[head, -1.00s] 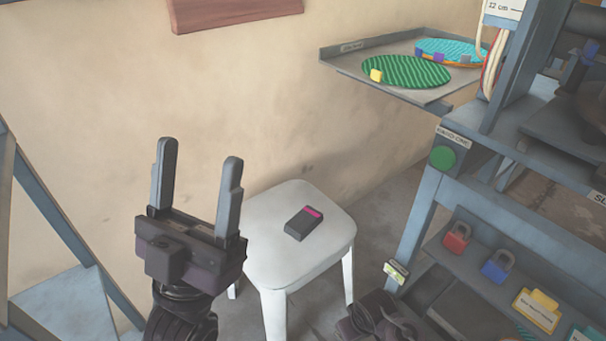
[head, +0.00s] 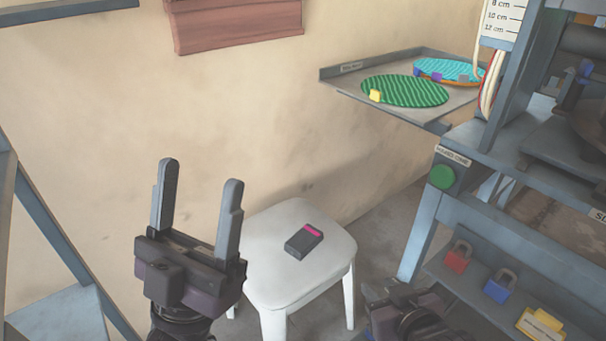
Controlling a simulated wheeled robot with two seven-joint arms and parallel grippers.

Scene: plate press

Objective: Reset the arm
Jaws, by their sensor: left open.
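My left gripper (head: 198,208) points upward at the lower left in the head view. Its two grey fingers are spread apart with nothing between them. It stands in front of the wall, just left of a white stool. Part of my right arm shows at the bottom, right of the stool, as a dark shape cut by the frame edge. Its fingers cannot be made out.
The white stool (head: 264,272) carries a dark box with a pink strip (head: 304,241). A grey tray (head: 335,76) holds a green striped disc (head: 404,91) and a blue one (head: 452,69). The press frame with a green button (head: 442,177), a red padlock (head: 458,257) and a blue padlock (head: 500,286) stands right.

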